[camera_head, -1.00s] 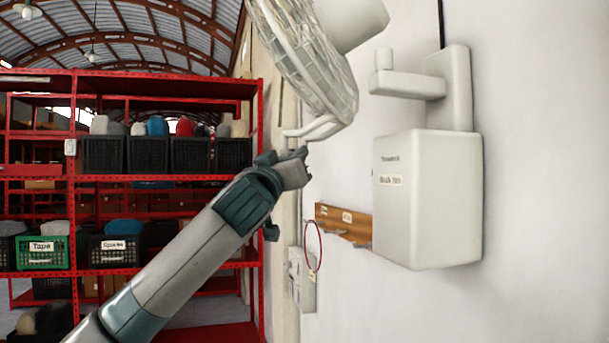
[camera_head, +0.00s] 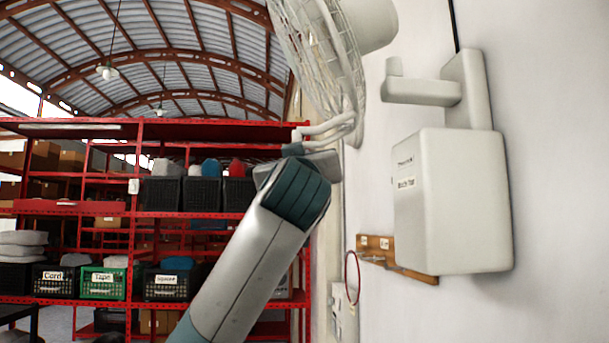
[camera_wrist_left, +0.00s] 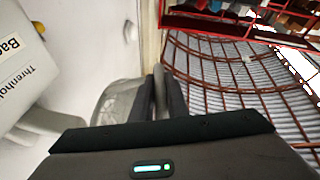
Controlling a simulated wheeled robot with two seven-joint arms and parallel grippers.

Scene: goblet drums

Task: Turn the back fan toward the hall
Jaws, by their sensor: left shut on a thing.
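The back fan (camera_head: 318,60) is a pale wire-caged fan at the top of the head view, beside the white wall. Its cage is seen nearly edge-on, with the round motor housing (camera_head: 372,22) on its right. A pale bar handle (camera_head: 328,127) sticks out left from the bottom of the cage. My left gripper (camera_head: 300,147) is shut on the handle, and its arm rises from below. In the left wrist view the handle (camera_wrist_left: 159,84) lies between the two dark fingers, with the cage (camera_wrist_left: 118,100) just left. My right gripper is not in view.
A white wall box (camera_head: 455,200) with a label and a bracket arm (camera_head: 425,92) stand right of the fan. A wooden hook rail (camera_head: 400,262) with a red ring (camera_head: 352,277) is below. Red shelves (camera_head: 220,127) with crates fill the left.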

